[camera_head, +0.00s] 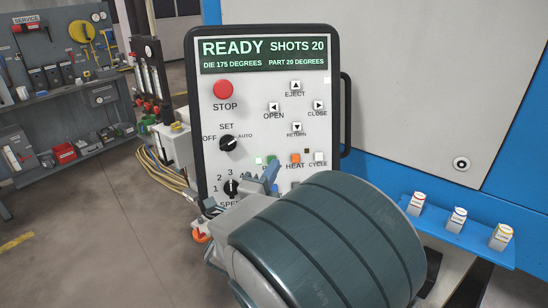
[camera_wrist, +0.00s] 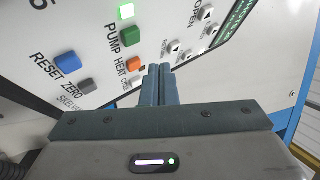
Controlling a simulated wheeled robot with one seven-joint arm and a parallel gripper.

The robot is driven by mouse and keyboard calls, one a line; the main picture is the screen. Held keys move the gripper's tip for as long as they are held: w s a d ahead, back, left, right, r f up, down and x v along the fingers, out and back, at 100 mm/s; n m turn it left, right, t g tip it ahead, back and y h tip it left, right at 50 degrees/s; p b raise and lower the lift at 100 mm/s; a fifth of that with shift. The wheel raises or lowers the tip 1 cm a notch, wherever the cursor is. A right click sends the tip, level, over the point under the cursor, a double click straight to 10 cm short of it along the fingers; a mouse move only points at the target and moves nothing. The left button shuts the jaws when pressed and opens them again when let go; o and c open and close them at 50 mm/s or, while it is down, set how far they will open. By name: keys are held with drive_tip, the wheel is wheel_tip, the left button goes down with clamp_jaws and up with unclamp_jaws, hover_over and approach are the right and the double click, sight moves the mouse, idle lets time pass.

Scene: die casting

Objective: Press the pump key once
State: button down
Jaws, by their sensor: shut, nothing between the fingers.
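The green pump key (camera_wrist: 131,37) shows in the wrist view above its PUMP label, with a bright green lamp (camera_wrist: 126,11) beside it. In the head view the lamp (camera_head: 258,160) shows, but my gripper and arm hide much of the pump key's area. My gripper (camera_wrist: 159,68) is shut and empty. Its fingertips lie in front of the panel, right of and below the pump key in the wrist view, close to the orange HEAT key (camera_wrist: 135,64). I cannot tell their distance from the panel. The gripper fingers also show in the head view (camera_head: 267,178).
The control panel (camera_head: 187,100) has a red STOP button (camera_head: 223,89), a SET knob (camera_head: 229,143) and a display (camera_head: 264,55) reading READY, SHOTS 20. A blue shelf (camera_head: 455,238) stands right.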

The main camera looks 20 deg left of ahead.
drive_tip(key=shift+w+a+f+b, duration=0.25)
drive_tip(key=shift+w+b, duration=0.15)
drive_tip(key=shift+w, duration=0.2)
drive_tip(key=shift+w+a+f+b, duration=0.25)
drive_tip(key=shift+w+b, duration=0.1)
drive_tip(key=shift+w, duration=0.2)
drive_tip(key=shift+r, duration=0.1)
idle(1.2)
drive_tip(key=shift+w+a+f+b, duration=0.1)
drive_tip(key=shift+w+f+b, duration=0.2)
drive_tip(key=shift+b, duration=0.35)
drive_tip(key=shift+r, duration=0.15)
